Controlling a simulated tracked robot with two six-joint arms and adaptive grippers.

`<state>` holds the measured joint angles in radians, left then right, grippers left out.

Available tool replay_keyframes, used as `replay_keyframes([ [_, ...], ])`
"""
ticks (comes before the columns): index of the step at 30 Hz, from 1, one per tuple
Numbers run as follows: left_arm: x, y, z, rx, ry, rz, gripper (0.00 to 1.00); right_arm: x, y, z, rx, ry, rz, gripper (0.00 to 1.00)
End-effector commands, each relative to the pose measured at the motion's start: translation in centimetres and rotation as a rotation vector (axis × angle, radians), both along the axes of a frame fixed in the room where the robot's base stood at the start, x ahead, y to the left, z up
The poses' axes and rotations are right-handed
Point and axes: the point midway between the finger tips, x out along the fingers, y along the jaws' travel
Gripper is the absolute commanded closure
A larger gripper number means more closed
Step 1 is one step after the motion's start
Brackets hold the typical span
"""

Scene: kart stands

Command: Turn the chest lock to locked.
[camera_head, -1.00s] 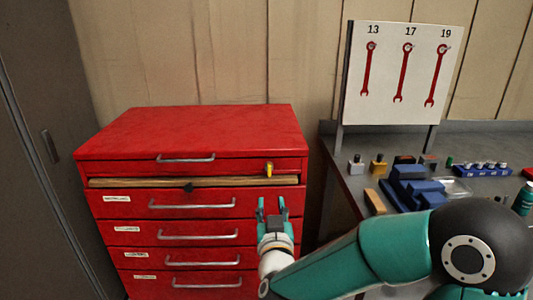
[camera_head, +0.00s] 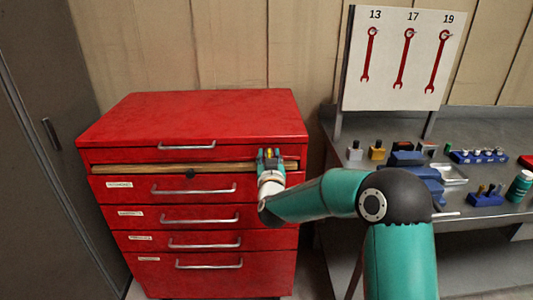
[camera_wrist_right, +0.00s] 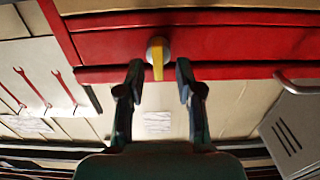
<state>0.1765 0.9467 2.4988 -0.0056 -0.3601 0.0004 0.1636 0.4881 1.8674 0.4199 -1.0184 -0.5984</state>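The red tool chest (camera_head: 195,120) stands against the wall in the head view. Its yellow lock knob sits at the upper right of the chest front, mostly hidden behind my gripper there. In the right wrist view the yellow knob (camera_wrist_right: 157,58) shows on a round grey base on the red front. My right gripper (camera_head: 269,155) is at the knob. In the wrist view my right gripper (camera_wrist_right: 157,78) is open, with one finger on each side of the knob's tip and a gap to both. My left gripper is not in view.
Drawer handles (camera_head: 195,190) stick out below. A grey workbench (camera_head: 400,210) with blocks and a board of wrenches (camera_head: 400,58) stand at the right.

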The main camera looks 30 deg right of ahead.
Motion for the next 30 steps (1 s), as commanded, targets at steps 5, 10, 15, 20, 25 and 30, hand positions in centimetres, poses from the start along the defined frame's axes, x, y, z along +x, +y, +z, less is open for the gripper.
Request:
replay_keyframes([
  [5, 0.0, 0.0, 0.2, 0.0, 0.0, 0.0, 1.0, 0.8, -0.4, 0.0, -0.001, 0.001, 0.001, 0.65],
  [10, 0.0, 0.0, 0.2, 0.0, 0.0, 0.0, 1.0, 0.9, -0.5, 0.0, -0.001, 0.0, 0.002, 0.65],
  [15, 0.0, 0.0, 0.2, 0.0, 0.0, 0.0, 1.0, 0.9, -0.4, 0.0, -0.001, 0.0, 0.002, 0.78],
  [20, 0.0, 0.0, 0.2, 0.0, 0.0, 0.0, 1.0, 0.9, -0.4, 0.0, -0.001, 0.0, 0.002, 1.0],
  [25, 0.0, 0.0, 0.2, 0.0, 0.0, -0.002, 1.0, 0.9, 0.4, 0.0, -0.001, 0.001, 0.005, 1.0],
  [30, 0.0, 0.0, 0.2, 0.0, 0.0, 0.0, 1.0, 1.0, 0.1, 0.0, -0.01, 0.006, 0.008, 1.0],
])
